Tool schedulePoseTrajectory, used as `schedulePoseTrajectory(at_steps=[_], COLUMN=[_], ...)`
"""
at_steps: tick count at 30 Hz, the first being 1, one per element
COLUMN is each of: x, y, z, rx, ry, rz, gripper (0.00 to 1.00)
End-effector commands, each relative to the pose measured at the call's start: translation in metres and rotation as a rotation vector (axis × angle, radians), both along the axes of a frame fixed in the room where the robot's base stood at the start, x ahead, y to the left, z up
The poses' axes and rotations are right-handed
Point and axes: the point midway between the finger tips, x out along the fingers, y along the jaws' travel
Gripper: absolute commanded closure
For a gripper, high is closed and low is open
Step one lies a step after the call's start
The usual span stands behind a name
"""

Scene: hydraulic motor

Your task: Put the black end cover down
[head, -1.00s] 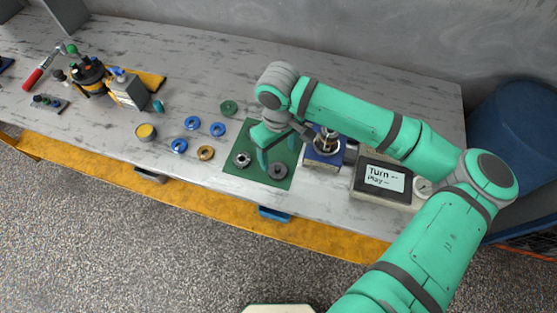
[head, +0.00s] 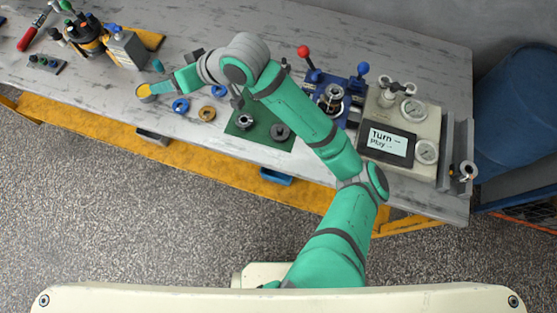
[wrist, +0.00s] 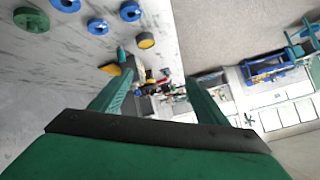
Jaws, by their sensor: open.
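A dark grey round part (head: 280,131), which looks like the black end cover, lies on the green mat (head: 261,132) on the bench. A silver ring-like part (head: 246,121) lies to its left on the same mat. My gripper (head: 165,87) is well to the left of the mat, beside the small yellow-topped cup (head: 145,92). In the wrist view my gripper (wrist: 160,97) has its fingers wide apart, with nothing held between them. The mat and the dark part are not in the wrist view. My arm hides part of the mat's far side.
A blue ring (head: 181,106) and a brown ring (head: 207,113) lie left of the mat. A blue fixture (head: 335,100) and a gauge unit with a screen (head: 388,141) stand right. A grey box (head: 124,48) stands at the far left.

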Motion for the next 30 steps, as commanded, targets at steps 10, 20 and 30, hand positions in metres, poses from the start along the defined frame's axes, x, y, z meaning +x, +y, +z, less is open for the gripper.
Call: schedulePoseTrajectory(at_steps=[10, 20, 30], x=[0.011, 0.020, 0.002], y=[0.043, 0.020, -0.037], z=[0.056, 0.059, 0.000], rx=[0.442, 0.714, 0.796], ry=[-0.110, -0.174, -0.219], rz=[-0.148, -0.404, -0.725], gripper=[0.32, 0.32, 0.32])
